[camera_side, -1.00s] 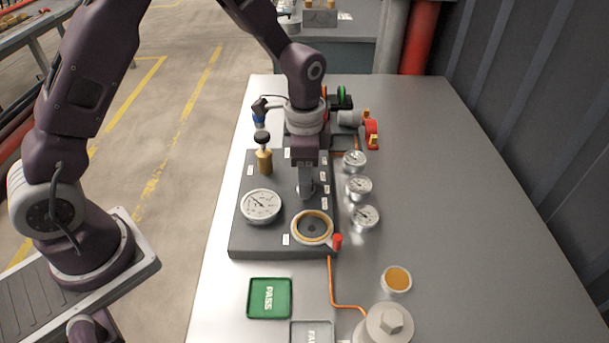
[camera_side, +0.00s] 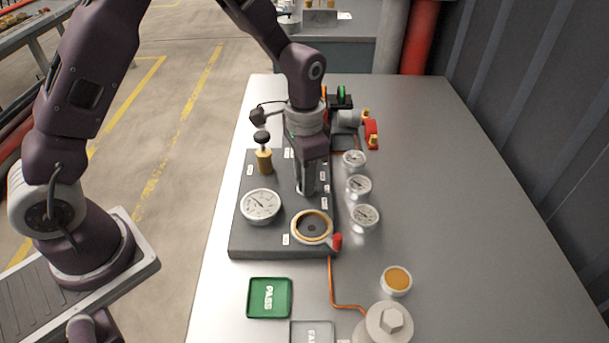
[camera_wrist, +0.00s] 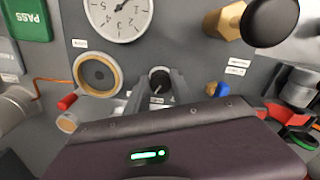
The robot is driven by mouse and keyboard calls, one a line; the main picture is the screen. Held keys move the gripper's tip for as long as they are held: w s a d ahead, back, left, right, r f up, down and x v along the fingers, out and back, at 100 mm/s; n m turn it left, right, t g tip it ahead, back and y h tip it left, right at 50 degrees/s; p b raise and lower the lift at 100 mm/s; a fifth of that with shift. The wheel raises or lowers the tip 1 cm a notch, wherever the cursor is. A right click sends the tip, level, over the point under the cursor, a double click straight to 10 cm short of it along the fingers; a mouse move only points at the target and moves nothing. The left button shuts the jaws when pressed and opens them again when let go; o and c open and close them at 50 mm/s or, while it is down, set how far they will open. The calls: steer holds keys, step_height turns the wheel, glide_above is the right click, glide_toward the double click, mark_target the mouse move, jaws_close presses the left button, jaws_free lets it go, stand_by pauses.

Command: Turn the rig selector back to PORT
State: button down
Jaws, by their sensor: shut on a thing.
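My gripper (camera_side: 306,192) points down over the dark panel (camera_side: 262,236), right of the large dial gauge (camera_side: 261,206). In the wrist view my gripper (camera_wrist: 158,88) has its two fingers closed on a small dark round knob, the rig selector (camera_wrist: 159,76), which carries a light pointer line. In the side view the fingers hide the selector. Small white labels sit around it, but their lettering is too small to read, so I cannot tell which one the pointer faces.
A brass-rimmed ring port (camera_side: 312,227) with a red-tipped lever (camera_side: 337,241) is just in front. A brass valve with a black knob (camera_side: 263,150) stands at the back left. Several small gauges (camera_side: 358,186) stand right of the panel. A green PASS tray (camera_side: 269,298) lies in front.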

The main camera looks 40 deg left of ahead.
steer(key=shift+n, duration=2.2)
steer(key=shift+d, duration=0.1)
steer(key=c, duration=1.1)
jaws_free()
steer(key=shift+r, duration=0.1)
step_height(320, 180, up, 6)
steer(key=shift+r, duration=0.45)
